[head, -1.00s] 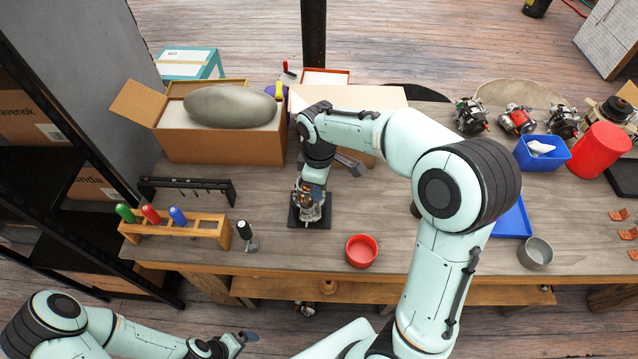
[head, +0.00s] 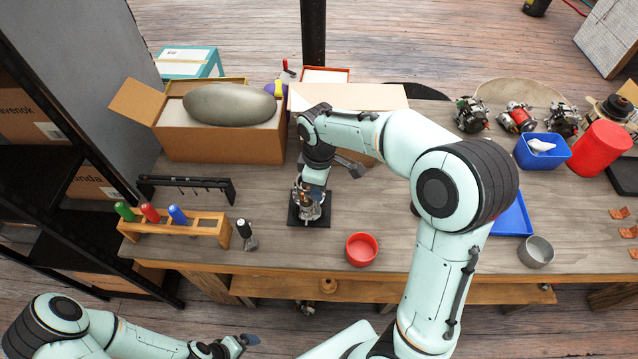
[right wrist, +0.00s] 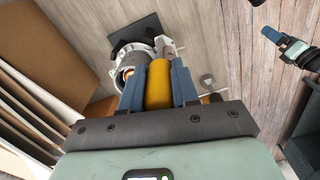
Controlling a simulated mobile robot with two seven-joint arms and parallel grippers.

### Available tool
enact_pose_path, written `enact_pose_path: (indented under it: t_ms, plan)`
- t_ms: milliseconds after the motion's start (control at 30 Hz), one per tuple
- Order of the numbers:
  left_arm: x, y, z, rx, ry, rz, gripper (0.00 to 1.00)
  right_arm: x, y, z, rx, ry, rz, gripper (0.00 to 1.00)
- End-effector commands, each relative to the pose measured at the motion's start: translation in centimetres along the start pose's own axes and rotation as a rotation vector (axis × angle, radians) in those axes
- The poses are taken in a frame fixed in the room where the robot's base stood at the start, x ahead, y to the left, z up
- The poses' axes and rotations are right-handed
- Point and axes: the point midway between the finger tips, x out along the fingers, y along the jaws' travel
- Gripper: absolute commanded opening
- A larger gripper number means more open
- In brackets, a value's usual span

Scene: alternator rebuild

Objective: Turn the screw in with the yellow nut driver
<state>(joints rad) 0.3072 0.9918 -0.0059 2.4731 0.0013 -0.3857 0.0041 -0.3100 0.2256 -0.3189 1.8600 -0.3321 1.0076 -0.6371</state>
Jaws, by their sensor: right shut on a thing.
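My right gripper (head: 314,182) points down over the alternator (head: 311,211), which stands on a black base plate (head: 295,218) on the bench. In the right wrist view its two blue fingers (right wrist: 159,84) are shut on the yellow handle of the nut driver (right wrist: 159,87). The driver points toward the alternator (right wrist: 133,62), beside its round housing. The driver's tip and the screw are hidden, so I cannot tell whether they touch. My left gripper (head: 243,341) is low at the left, away from the bench and near no task object; its jaws are too small to read.
A wooden rack (head: 190,228) with green, red and blue handled tools stands left. A black-handled tool (head: 246,234) is beside it. A red bowl (head: 362,249) sits right of the alternator. A cardboard box (head: 222,146) stands behind. A blue tray (head: 514,219) lies right.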

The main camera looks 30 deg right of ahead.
Motion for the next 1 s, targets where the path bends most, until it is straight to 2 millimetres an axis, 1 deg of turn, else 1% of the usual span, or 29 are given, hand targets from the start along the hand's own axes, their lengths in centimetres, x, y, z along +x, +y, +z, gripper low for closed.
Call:
enact_pose_path:
  t_ms: [233, 333, 1000]
  plan:
    - [0.0, 0.0, 0.0, 0.000, 0.000, 0.000, 0.98, -0.1, 0.0, -0.1, 0.011, 0.001, 0.001, 0.00]
    - [0.2, -0.1, 0.2, -0.001, -0.002, -0.001, 0.98, 0.0, 0.0, 0.0, 0.096, 0.000, 0.000, 0.00]
    - [1.6, -1.1, 1.5, -0.006, -0.018, -0.006, 0.98, 0.0, -0.2, -0.3, 1.135, 0.001, 0.000, 0.00]
